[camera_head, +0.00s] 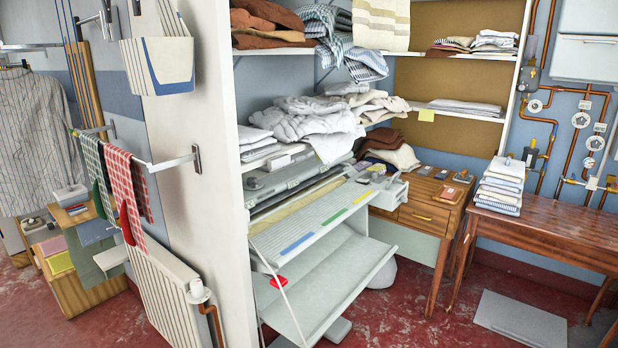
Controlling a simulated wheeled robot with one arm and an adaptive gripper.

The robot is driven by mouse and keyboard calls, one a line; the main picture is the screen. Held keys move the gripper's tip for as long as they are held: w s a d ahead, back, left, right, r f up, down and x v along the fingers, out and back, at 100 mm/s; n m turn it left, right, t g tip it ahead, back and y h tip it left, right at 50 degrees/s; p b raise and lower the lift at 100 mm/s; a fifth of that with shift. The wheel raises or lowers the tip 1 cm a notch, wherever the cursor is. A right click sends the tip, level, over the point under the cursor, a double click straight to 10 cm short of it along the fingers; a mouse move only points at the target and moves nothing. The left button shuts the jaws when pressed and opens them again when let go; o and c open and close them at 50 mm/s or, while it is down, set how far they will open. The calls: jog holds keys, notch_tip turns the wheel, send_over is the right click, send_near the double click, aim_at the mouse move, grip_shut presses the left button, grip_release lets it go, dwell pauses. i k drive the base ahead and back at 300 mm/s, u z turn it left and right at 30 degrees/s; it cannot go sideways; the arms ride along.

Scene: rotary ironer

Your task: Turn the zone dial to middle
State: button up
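The rotary ironer (310,222) stands inside a white shelving unit at the middle of the view. A small red part (278,282) sits at the lower left front edge. My gripper is not in view.
A white partition (190,150) with a radiator (165,300) stands left of the ironer. Linen piles (310,120) lie above it. A wooden desk (425,215) and a table (545,230) with folded linen (500,185) are right. Red floor (410,310) is open in front.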

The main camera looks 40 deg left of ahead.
aim_at(252, 180)
jog(key=i, duration=0.45)
jog(key=u, duration=0.85)
jog(key=i, duration=2.65)
jog(key=u, duration=2.95)
